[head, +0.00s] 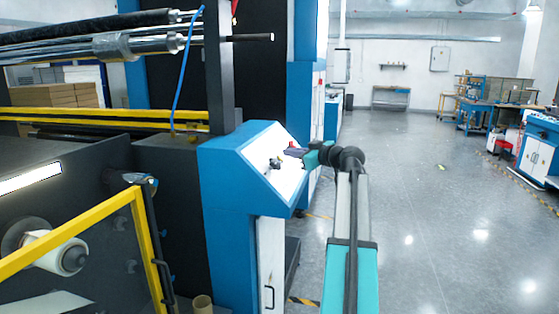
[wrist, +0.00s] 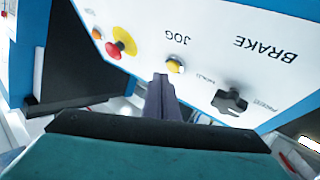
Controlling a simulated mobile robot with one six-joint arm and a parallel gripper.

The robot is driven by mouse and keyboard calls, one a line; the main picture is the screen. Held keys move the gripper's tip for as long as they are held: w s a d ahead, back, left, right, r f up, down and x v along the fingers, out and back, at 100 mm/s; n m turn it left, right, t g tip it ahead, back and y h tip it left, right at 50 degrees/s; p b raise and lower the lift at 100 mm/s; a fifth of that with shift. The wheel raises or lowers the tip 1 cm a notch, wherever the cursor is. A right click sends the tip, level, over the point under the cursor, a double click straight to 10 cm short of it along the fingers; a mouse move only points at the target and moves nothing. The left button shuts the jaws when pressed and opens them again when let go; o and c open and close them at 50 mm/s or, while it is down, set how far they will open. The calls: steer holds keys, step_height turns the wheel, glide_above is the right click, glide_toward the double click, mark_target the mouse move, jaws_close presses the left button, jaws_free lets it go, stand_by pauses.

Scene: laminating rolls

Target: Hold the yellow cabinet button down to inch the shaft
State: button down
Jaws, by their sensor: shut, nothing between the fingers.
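The blue cabinet (head: 235,165) has a sloped white panel. In the wrist view, where the lettering is upside down, the yellow button (wrist: 175,66) sits in a metal ring near the word JOG. My gripper (wrist: 160,78) is shut and empty, its narrow purple-grey tip just left of the yellow button in the picture. Whether the tip touches the panel I cannot tell. In the head view my gripper (head: 291,152) is at the panel's right part, and the yellow button cannot be made out there.
A red mushroom button (wrist: 123,38) with a yellow collar and a small orange button (wrist: 97,33) lie left of the tip. A black knob (wrist: 230,101) lies to the right. A yellow guard rail (head: 75,240) stands left of the cabinet. The floor (head: 430,230) at right is open.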

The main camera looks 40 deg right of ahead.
steer(key=s+r, duration=0.1)
steer(key=s+d+r, duration=0.2)
steer(key=shift+r, duration=0.25)
stand_by(0.5)
stand_by(0.7)
